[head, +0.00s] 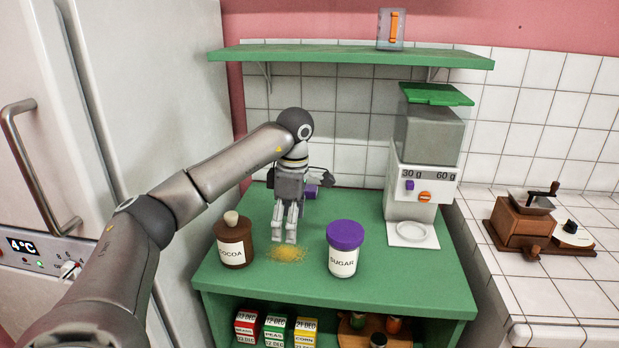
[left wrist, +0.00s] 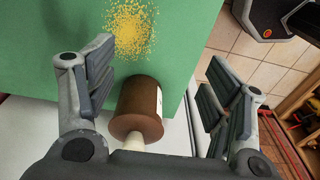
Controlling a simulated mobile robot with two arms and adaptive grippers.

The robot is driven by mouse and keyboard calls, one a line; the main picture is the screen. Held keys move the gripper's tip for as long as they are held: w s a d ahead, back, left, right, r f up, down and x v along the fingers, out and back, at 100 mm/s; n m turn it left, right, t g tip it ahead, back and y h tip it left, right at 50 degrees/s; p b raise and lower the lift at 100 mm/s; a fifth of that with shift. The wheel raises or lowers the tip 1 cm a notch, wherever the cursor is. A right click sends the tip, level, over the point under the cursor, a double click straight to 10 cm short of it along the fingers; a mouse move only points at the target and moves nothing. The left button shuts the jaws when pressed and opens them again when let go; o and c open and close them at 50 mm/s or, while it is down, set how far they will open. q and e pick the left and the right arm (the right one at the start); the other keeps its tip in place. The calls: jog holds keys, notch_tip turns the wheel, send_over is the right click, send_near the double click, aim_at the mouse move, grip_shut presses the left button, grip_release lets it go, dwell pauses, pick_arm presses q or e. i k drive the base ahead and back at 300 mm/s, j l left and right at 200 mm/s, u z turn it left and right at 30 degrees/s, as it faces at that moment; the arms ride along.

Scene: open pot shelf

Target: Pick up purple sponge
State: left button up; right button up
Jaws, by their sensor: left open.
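A small purple block (head: 311,191), which looks like the purple sponge, shows at the back of the green worktop in the head view. It is partly hidden behind my left gripper (head: 284,238). My left gripper points down in front of it, above the worktop near a patch of yellow crumbs (head: 287,254). In the left wrist view the fingers of my left gripper (left wrist: 160,65) are spread wide with nothing held between them. The crumbs (left wrist: 131,27) and a brown jar (left wrist: 139,105) show there, but no sponge. My right gripper is not in view.
The brown cocoa jar (head: 232,243) stands left of the crumbs, and the purple-lidded sugar jar (head: 343,252) right of them. A white dispenser (head: 412,190) stands at the right of the green worktop (head: 420,285). A green shelf (head: 330,56) hangs above.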

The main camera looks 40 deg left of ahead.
aim_at(311, 192)
jog(key=i+j, duration=0.8)
jog(key=i, duration=0.15)
